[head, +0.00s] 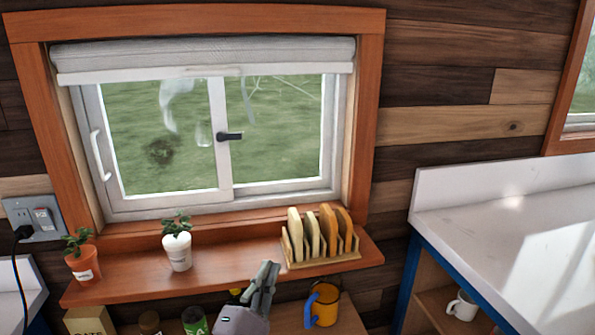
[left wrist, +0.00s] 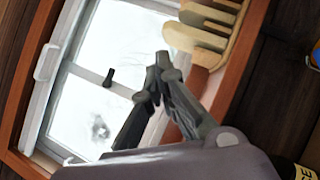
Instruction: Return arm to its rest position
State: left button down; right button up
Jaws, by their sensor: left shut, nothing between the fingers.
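My left gripper (head: 267,270) is in the lower middle of the head view, in front of the front edge of the wooden sill shelf (head: 225,268). Its grey fingers point up and are shut with nothing between them. In the left wrist view the fingertips of the left gripper (left wrist: 164,62) meet, with the window and the rack's boards behind them. My right gripper is in neither view.
A wooden rack (head: 320,262) with several boards, a white pot (head: 179,252) and an orange pot (head: 84,264) stand on the sill. Below are a yellow mug (head: 322,305) and several containers. A white counter (head: 510,230) with a blue frame is at right.

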pick_arm(q)
jog(key=s+f+m+g, duration=1.1)
jog(key=s+f+m, duration=0.4)
jog(key=f, duration=0.4)
jog(key=s+a+f+m+g+y, duration=0.35)
jog(key=s+a, duration=0.25)
jog(key=s, duration=0.2)
jog(key=s+a+f+m+g+y, duration=0.2)
jog(key=s+a+f+m+g, duration=0.15)
jog(key=s+a, duration=0.3)
notch_tip(320, 180, down, 25)
jog(key=s+g, duration=0.1)
jog(key=s, duration=0.1)
jog(key=s+a+f+g, duration=0.1)
jog(key=s+a+f, duration=0.1)
jog(key=s+f, duration=1.5)
jog(key=shift+s+a+f+m, duration=0.15)
jog(key=shift+f+m, duration=0.1)
jog(key=shift+m, duration=0.05)
